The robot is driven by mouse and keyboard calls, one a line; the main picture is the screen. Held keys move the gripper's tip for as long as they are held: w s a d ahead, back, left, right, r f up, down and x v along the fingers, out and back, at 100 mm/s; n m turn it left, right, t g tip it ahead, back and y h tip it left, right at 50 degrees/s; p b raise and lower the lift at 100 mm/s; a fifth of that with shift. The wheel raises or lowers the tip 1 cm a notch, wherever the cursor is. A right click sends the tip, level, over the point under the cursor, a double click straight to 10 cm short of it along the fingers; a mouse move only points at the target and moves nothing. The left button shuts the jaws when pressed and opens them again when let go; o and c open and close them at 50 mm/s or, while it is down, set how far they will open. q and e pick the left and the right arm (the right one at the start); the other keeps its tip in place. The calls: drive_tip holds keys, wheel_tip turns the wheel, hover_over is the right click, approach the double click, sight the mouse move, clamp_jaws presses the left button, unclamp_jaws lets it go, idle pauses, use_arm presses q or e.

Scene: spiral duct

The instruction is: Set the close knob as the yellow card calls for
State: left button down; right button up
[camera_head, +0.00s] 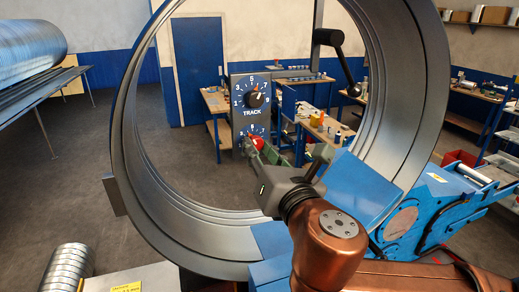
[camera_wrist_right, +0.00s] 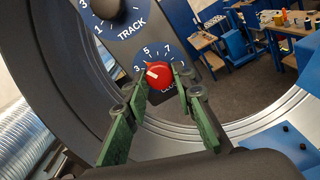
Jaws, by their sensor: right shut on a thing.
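The close knob is red (camera_wrist_right: 159,75) and sits on the lower dial of the dark control panel in the right wrist view. Its white pointer mark is turned to the upper left, near the 3 to 5 part of the scale. It also shows in the head view (camera_head: 257,142), partly covered by my gripper. The lettering below it is mostly hidden. My right gripper (camera_wrist_right: 161,84) has its green-padded fingers around the red knob, one on each side. The yellow card (camera_head: 126,287) is at the bottom edge of the head view, cut off; its writing is too small to read surely. My left gripper is out of view.
Above is the TRACK dial with a black knob (camera_head: 256,99). A large grey ring (camera_head: 140,205) surrounds my right arm's reach to the panel. A black-handled crank (camera_head: 340,55) hangs at upper right. Blue machinery (camera_head: 370,190) lies at right, spiral duct (camera_head: 68,272) at lower left.

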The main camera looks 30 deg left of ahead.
clamp_jaws()
drive_tip(key=shift+m+b, duration=6.2)
drive_tip(key=shift+m, duration=7.1)
